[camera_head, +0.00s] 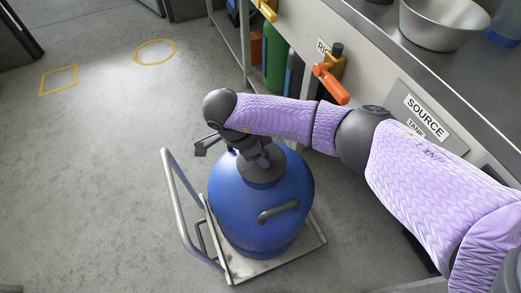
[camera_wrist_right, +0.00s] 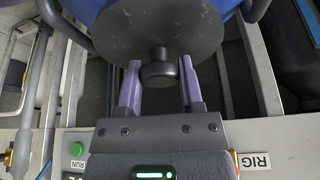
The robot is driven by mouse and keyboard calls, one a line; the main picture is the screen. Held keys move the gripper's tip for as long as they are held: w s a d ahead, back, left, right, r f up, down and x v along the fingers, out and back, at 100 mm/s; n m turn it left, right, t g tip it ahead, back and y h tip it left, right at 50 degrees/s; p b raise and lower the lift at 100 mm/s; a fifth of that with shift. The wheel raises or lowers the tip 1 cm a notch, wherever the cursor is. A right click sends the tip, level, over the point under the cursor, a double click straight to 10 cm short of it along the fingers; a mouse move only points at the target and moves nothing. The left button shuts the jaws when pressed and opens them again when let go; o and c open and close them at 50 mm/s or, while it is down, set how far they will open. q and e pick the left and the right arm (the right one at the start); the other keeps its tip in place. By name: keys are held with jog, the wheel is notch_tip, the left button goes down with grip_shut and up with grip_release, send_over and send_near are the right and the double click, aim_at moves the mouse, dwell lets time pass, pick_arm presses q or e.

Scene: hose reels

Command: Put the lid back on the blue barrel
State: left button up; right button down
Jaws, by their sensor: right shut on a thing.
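The blue barrel (camera_head: 245,210) stands upright on a small wheeled cart, with a grey handle on its side. The dark grey round lid (camera_head: 263,174) is at the barrel's top. It fills the top of the right wrist view (camera_wrist_right: 135,28), with its knob (camera_wrist_right: 158,72) between the fingers and blue barrel behind. My right gripper (camera_head: 255,155) is over the barrel top and shut on the lid by its knob; its fingers also show in the wrist view (camera_wrist_right: 158,83). I cannot tell whether the lid is seated on the opening or just above it. My left gripper is not in view.
The cart (camera_head: 287,262) has a tall rail (camera_head: 180,205) left of the barrel. A bench with a steel bowl (camera_head: 443,22), a SOURCE TANK sign (camera_head: 425,118) and an orange-handled valve (camera_head: 331,84) runs along the right. Open floor with yellow markings (camera_head: 58,80) lies left.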

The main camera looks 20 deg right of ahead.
grip_release()
dwell(0.5)
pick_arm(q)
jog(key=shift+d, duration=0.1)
pick_arm(e)
jog(key=shift+r+p, duration=2.4)
jog(key=shift+r, duration=1.15)
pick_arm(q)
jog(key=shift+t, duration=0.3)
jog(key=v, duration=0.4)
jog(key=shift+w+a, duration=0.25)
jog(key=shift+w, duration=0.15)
pick_arm(e)
grip_shut()
jog(key=shift+f, duration=0.2)
pick_arm(q)
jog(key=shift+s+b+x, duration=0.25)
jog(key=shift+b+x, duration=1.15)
jog(key=shift+b, duration=0.25)
pick_arm(e)
jog(key=shift+f, duration=2.55)
